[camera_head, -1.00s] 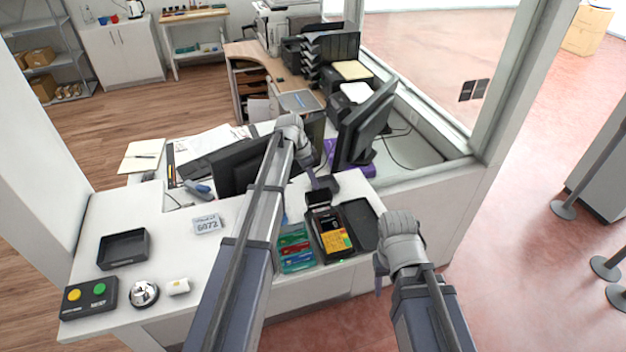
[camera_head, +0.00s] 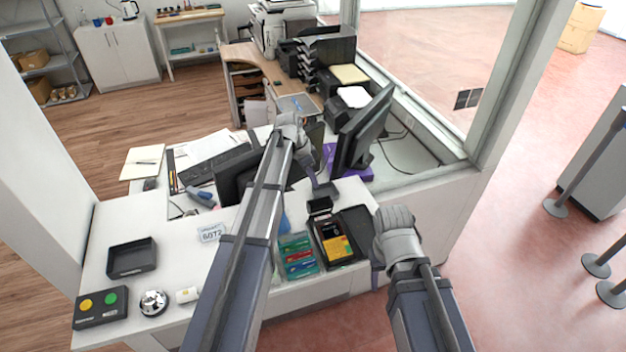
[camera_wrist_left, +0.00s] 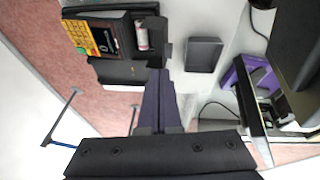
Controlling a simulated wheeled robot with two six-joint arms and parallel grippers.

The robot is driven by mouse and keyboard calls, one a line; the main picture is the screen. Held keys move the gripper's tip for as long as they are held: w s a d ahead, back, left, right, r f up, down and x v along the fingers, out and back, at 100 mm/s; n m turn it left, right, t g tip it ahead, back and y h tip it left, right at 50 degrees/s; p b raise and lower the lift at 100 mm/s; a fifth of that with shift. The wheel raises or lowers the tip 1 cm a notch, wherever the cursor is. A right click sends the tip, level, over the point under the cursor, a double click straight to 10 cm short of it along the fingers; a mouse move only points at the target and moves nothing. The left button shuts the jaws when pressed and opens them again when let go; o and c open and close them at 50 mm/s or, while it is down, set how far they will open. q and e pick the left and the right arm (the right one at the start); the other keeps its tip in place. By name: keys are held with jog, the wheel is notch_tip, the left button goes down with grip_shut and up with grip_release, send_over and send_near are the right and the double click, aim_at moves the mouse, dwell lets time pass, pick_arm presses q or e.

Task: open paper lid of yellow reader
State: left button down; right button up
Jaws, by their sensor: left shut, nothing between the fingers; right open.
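The yellow reader (camera_head: 338,247), with a yellow keypad and black body, stands near the counter's front edge. It also shows at the upper left of the left wrist view (camera_wrist_left: 102,38). Its black paper lid (camera_head: 320,206) stands raised at the far end, and a white paper roll (camera_wrist_left: 143,36) is exposed in the left wrist view. My left gripper (camera_head: 311,178) is shut and empty, beyond the reader and apart from the lid; its fingers (camera_wrist_left: 158,98) show in the wrist view. My right gripper (camera_head: 377,272) is open and empty, right of the reader.
A black tray (camera_head: 362,228) adjoins the reader on the right, and a card holder (camera_head: 298,256) stands on its left. A small dark square pad (camera_wrist_left: 203,55) lies beyond it. The monitor (camera_head: 364,135) stands behind. The counter's left has a bell (camera_head: 153,303) and a button box (camera_head: 100,307).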

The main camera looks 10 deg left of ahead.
pick_arm(q)
jog(key=p+v, duration=0.6)
jog(key=v, duration=0.2)
jog(key=shift+w, duration=0.4)
jog(key=shift+a, duration=0.1)
jog(key=s+d+f+n+b, duration=0.1)
jog(key=s+d+f+b, duration=0.2)
jog(key=s, duration=0.1)
jog(key=s+d+f+y+b, duration=0.1)
jog(key=s+d+f+b, duration=0.2)
jog(key=s+d+f, duration=0.1)
jog(key=s+d+f+n+g+b, duration=0.1)
jog(key=s+d+f+b, duration=0.2)
jog(key=s+f+b, duration=0.1)
jog(key=shift+s+d+f+n+y, duration=0.15)
jog(key=shift+s+d+n+y, duration=0.2)
jog(key=shift+s, duration=0.25)
jog(key=s+d+f+n+y+b, duration=0.1)
jog(key=s+d+f+n+b, duration=0.1)
jog(key=s+f+b, duration=0.3)
jog(key=s+d+f+n+y+b, duration=0.2)
jog(key=s+f+b, duration=0.3)
jog(key=s, duration=0.6)
jog(key=shift+d, duration=0.7)
